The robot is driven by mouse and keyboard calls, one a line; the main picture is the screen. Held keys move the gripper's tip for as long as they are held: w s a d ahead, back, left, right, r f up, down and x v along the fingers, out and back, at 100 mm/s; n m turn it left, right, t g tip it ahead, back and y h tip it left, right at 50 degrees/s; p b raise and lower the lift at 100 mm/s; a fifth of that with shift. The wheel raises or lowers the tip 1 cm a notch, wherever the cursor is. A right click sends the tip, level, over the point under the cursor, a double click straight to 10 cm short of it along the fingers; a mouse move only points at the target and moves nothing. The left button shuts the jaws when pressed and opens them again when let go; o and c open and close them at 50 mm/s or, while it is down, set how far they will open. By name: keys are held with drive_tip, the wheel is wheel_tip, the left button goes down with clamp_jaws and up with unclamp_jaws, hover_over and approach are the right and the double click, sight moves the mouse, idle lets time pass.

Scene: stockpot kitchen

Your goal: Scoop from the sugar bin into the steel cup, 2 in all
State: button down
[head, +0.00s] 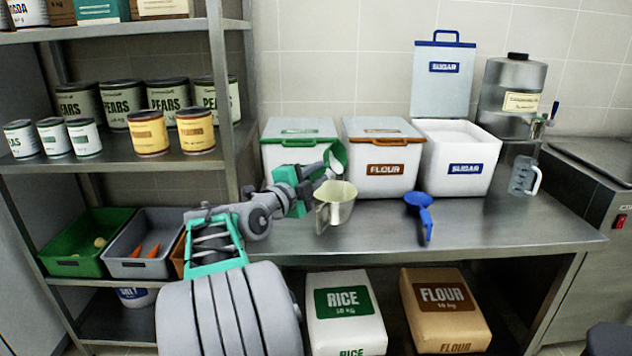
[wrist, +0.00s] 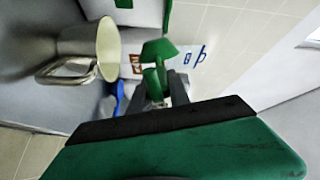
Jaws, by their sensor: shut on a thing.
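My gripper (head: 316,172) is shut on a green scoop (head: 337,157), which is tilted above the steel cup (head: 334,212). In the wrist view the green scoop (wrist: 158,50) shows between my fingers. The cup stands on the counter with its pale inside visible; I cannot tell what it holds. It also shows in the wrist view (wrist: 75,42), with its handle. The sugar bin (head: 487,185) is open at the back right, its blue-edged lid (head: 443,90) raised, with white contents. A blue scoop (head: 421,207) lies on the counter in front of it.
A closed flour bin (head: 377,140) and a closed green-lidded bin (head: 285,130) stand left of the sugar bin. A clear jug (head: 522,177) and a steel dispenser (head: 512,90) are to the right. The counter's front right (head: 500,226) is clear. A can shelf (head: 225,100) is at left.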

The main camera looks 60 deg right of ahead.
drive_tip(key=shift+s+f+m+b, duration=0.45)
drive_tip(key=shift+m+b, duration=0.55)
drive_tip(key=shift+b, duration=1.9)
